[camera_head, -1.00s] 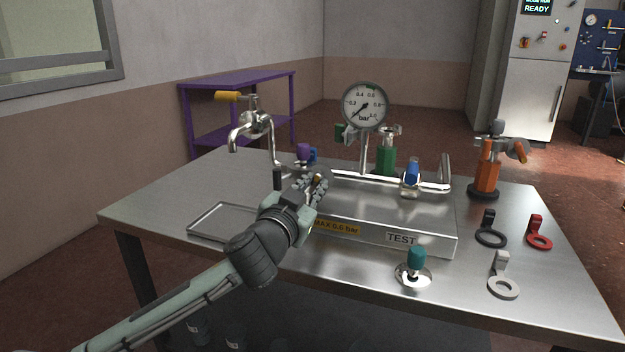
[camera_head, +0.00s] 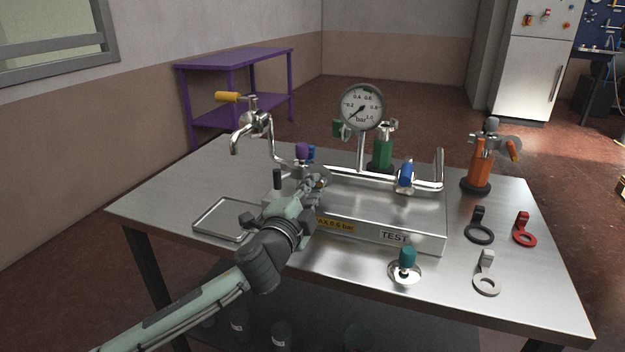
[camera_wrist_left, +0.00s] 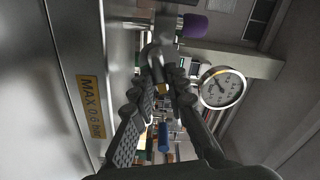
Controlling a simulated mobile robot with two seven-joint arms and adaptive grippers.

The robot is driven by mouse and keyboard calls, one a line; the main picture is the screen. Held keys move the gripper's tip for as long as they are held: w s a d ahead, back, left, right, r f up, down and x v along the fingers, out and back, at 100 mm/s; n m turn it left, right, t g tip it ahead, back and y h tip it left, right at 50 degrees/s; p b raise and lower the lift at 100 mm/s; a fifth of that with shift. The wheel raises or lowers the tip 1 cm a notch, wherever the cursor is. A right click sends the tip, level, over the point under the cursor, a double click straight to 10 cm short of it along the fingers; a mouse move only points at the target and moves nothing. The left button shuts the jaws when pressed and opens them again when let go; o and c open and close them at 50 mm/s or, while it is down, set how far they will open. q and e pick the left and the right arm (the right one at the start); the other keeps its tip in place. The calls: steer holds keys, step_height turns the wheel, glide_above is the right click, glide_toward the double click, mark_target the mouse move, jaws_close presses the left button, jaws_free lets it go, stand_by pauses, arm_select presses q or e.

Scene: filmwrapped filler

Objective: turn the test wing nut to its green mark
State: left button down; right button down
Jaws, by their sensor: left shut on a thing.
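My left gripper (camera_head: 320,184) is at the left end of the TEST rig (camera_head: 410,222), its fingers closed around a small part there. The left wrist view also shows the fingers (camera_wrist_left: 158,66) shut, with a grey metal piece (camera_wrist_left: 153,52) between the tips and a brass-coloured bit (camera_wrist_left: 161,88) beside them. I take this held part to be the test wing nut, but the fingers hide most of its shape. I cannot make out its green mark. The gauge (camera_head: 361,106) stands behind, its needle pointing low left. My right gripper is not in view.
A blue valve handle (camera_head: 405,176) is on the rig's pipe.

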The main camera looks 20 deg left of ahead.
arm_select(q)
steer(key=shift+m, duration=1.9)
steer(key=m, duration=0.6)
steer(key=shift+f, duration=0.2)
steer(key=m, duration=0.5)
steer(key=shift+a+f+m, duration=0.1)
steer(key=shift+m, duration=0.3)
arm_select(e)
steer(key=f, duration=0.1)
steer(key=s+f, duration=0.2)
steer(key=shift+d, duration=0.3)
arm_select(q)
steer(key=c, duration=1.5)
jaws_free()
